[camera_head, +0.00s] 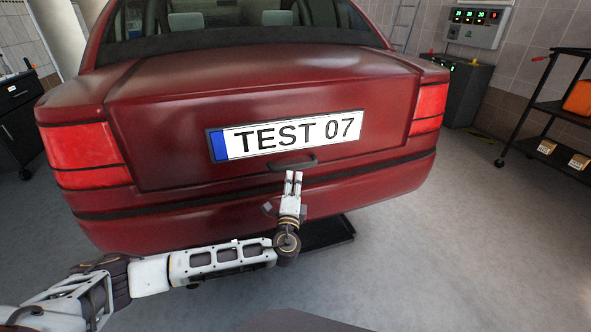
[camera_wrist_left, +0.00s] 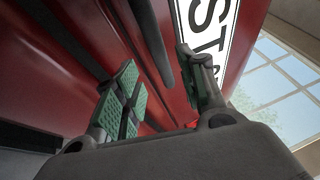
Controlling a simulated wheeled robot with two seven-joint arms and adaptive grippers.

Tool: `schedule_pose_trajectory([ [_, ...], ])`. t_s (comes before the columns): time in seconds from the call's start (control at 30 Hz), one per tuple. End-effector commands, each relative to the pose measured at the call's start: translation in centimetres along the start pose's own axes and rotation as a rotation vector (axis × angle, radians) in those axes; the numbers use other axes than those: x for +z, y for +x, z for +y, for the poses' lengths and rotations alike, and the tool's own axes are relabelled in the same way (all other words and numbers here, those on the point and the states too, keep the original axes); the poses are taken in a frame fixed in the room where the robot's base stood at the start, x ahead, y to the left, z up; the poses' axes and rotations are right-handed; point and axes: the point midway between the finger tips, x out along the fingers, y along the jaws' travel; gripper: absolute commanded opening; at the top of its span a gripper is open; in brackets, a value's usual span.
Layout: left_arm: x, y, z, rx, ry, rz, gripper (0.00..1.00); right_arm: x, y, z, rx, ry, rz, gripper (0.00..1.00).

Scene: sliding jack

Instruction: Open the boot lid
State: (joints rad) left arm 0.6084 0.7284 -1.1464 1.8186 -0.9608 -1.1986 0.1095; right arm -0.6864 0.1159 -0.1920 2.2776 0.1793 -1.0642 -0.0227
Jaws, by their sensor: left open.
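The red boot lid (camera_head: 165,130) of the car looks shut, flush with the rear body. A dark handle (camera_head: 300,162) sits at its lower edge, under the number plate (camera_head: 290,135). My left gripper (camera_head: 293,176) is just below the handle, pointing up at it. In the left wrist view the handle (camera_wrist_left: 152,42) appears as a dark bar between the two open fingers (camera_wrist_left: 163,82), with green pads on either side. I cannot tell whether the fingers reach around it or touch it. My right gripper is not in view.
The rear bumper (camera_head: 230,215) runs close below the handle. A dark tray (camera_head: 330,236) lies on the floor under the car. A black cart (camera_head: 545,108) stands at the right and a dark cabinet (camera_head: 18,120) at the left.

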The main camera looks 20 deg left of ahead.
Motion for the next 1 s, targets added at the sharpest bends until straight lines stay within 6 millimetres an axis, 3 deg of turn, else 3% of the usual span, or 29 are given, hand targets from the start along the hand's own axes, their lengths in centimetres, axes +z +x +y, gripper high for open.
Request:
schedule_pose_trajectory([
  [0.3, 0.0, 3.1, 0.0, -0.002, 0.0, -0.001, 0.41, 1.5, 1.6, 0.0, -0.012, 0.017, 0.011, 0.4],
  [0.7, 0.0, 6.7, 0.0, -0.001, -0.001, 0.0, 0.41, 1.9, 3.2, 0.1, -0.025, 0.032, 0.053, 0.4],
  [1.0, 0.0, 7.8, 0.0, -0.001, -0.001, 0.0, 0.41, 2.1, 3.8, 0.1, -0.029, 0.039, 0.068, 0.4],
])
